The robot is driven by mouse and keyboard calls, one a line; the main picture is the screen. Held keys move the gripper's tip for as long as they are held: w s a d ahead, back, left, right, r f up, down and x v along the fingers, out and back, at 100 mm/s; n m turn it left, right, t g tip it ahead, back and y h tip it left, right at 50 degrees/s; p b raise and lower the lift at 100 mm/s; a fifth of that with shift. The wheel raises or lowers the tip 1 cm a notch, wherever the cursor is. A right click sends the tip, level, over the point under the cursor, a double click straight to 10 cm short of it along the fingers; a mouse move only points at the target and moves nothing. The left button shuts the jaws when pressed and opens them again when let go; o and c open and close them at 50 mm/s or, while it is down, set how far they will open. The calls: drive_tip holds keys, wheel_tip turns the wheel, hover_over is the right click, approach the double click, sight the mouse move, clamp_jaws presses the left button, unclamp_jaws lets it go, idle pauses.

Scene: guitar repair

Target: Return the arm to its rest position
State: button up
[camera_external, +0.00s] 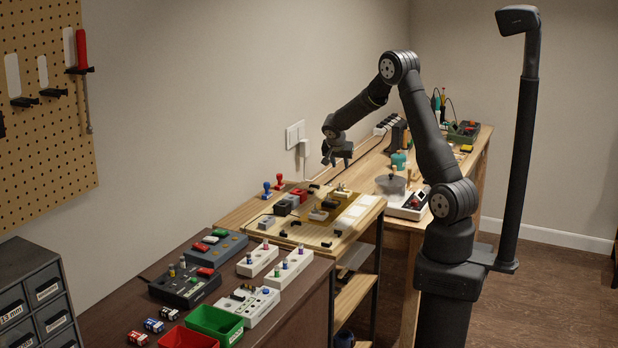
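My gripper (337,160) hangs from the bent arm, fingers down, above the back part of the wooden workbench. Its fingers look spread apart, and I see nothing held between them. It is in the air, apart from the items on the wooden board (262,228) below it. The arm rises from its base at the right, bends at a high elbow and reaches left and down. The fingertips are small in this view.
Red and green bins (216,322) and several small devices stand on the dark table (118,310) in front. A pot (390,184) and a white device (408,205) stand near my arm. A pegboard (45,100) hangs left; a black post (520,150) stands right.

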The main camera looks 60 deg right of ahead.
drive_tip(key=x, duration=1.3)
drive_tip(key=shift+s+a+f, duration=0.1)
drive_tip(key=shift+s+a, duration=0.05)
drive_tip(key=s+d+r, duration=0.4)
drive_tip(key=s+r, duration=0.6)
drive_tip(key=r, duration=0.2)
drive_tip(key=w+a+r+n+t+y, duration=0.1)
drive_tip(key=w+a+r+n, duration=0.25)
drive_tip(key=w+a, duration=0.65)
drive_tip(key=w+a+r+n+t, duration=0.2)
drive_tip(key=w+a+r, duration=0.3)
drive_tip(key=w+a, duration=0.55)
drive_tip(key=w+a+r+n+y, duration=0.1)
drive_tip(key=a+r, duration=0.1)
drive_tip(key=a, duration=0.8)
drive_tip(key=w+a+r+n+t, duration=0.1)
drive_tip(key=w+a+r+n, duration=0.1)
drive_tip(key=a, duration=0.8)
drive_tip(key=w+a+r+n+y, duration=0.1)
drive_tip(key=w+a+n, duration=0.1)
drive_tip(key=a, duration=0.8)
drive_tip(key=shift+w+a+r+t+y, duration=0.2)
drive_tip(key=shift+a+r+t+y, duration=0.1)
drive_tip(key=shift+a+r, duration=0.1)
